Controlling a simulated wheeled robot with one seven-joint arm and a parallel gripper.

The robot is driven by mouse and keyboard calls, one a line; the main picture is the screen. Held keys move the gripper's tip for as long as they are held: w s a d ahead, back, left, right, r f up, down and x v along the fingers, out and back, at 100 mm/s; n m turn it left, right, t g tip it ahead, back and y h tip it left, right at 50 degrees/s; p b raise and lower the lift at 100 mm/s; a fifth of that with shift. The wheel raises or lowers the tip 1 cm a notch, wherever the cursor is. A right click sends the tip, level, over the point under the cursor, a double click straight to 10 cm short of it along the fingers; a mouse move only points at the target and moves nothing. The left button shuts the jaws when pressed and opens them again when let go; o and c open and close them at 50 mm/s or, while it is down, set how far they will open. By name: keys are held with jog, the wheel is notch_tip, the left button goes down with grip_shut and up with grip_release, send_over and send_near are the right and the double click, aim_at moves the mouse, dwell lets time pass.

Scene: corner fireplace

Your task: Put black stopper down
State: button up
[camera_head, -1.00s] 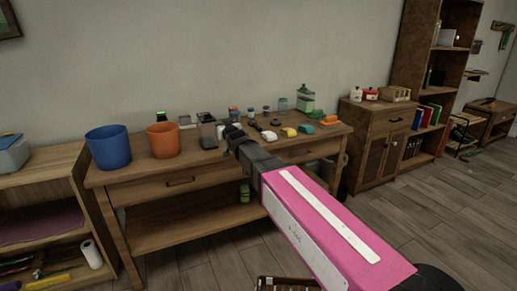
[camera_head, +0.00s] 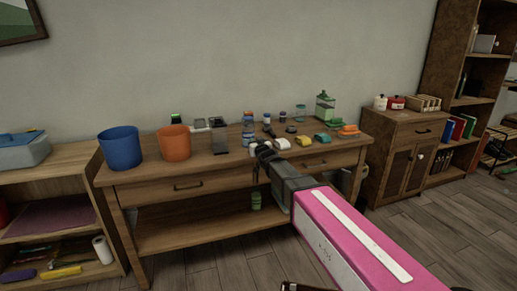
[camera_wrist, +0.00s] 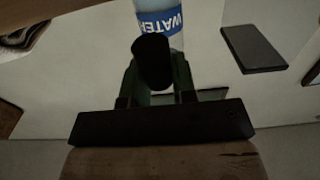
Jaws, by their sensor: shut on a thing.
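The black stopper (camera_wrist: 152,60) shows in the wrist view as a dark, rounded piece between the fingers of my gripper (camera_wrist: 154,78). My gripper is shut on it. In the head view my gripper (camera_head: 262,155) is at the front part of the wooden table (camera_head: 215,170), in front of and a little right of the water bottle (camera_head: 248,130). The stopper cannot be made out there. The bottle's blue label (camera_wrist: 160,23) shows just beyond the stopper in the wrist view. I cannot tell whether the stopper touches the tabletop.
A blue bin (camera_head: 120,148) and an orange bin (camera_head: 174,143) stand at the table's left. Several small items, including a yellow one (camera_head: 304,139) and a green one (camera_head: 323,140), lie to the right.

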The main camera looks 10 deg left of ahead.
jog(key=shift+f, duration=1.4)
jog(key=shift+f, duration=0.15)
jog(key=o, duration=0.9)
